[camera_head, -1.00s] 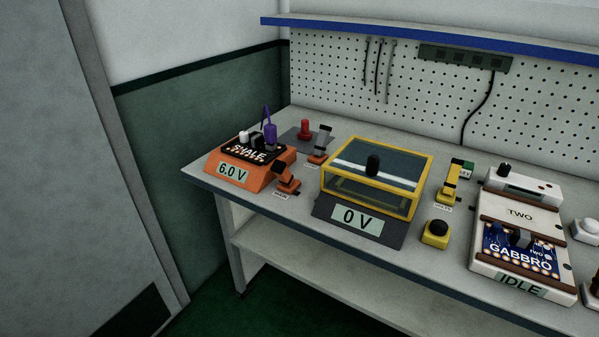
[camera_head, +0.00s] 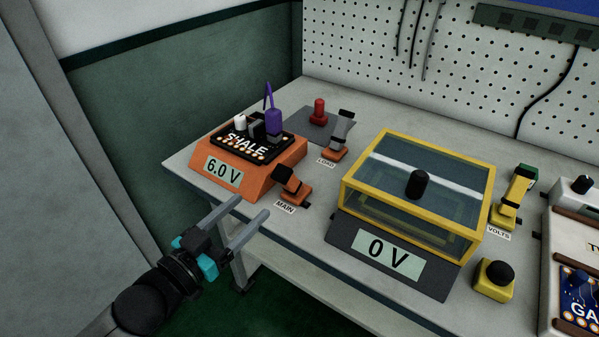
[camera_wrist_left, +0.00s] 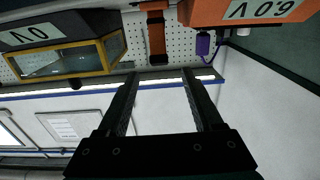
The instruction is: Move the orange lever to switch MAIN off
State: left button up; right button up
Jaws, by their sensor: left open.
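The orange MAIN lever (camera_head: 291,185) stands on the bench near its front edge, behind a small MAIN label (camera_head: 285,207). Its dark-tipped handle leans toward the upper left in the head view. My left gripper (camera_head: 252,214) is in front of the bench edge, to the lower left of the lever, apart from it. Its two fingers are spread and empty. In the left wrist view the open fingers (camera_wrist_left: 160,80) point at an orange lever with a dark tip (camera_wrist_left: 155,38), which I take to be MAIN. My right gripper is not in view.
Left of the lever is the orange SHALE unit (camera_head: 237,178) reading 6.0 V. The LOAD lever (camera_head: 338,138) stands behind. The yellow-framed glass box (camera_head: 345,195) reading 0 V is to the right. The VOLTS lever (camera_head: 513,198) and a black button (camera_head: 494,280) are farther right.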

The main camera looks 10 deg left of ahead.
aim_at(289, 173)
pick_arm(q)
jog(key=b+x, duration=0.3)
jog(key=x, duration=1)
jog(key=shift+w+d+b, duration=0.2)
jog(key=shift+d+b, duration=0.1)
jog(key=shift+b, duration=0.1)
jog(key=shift+x, duration=0.9)
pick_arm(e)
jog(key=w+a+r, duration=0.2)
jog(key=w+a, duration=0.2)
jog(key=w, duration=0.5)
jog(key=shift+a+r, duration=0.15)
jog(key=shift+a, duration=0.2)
pick_arm(q)
grip_shut()
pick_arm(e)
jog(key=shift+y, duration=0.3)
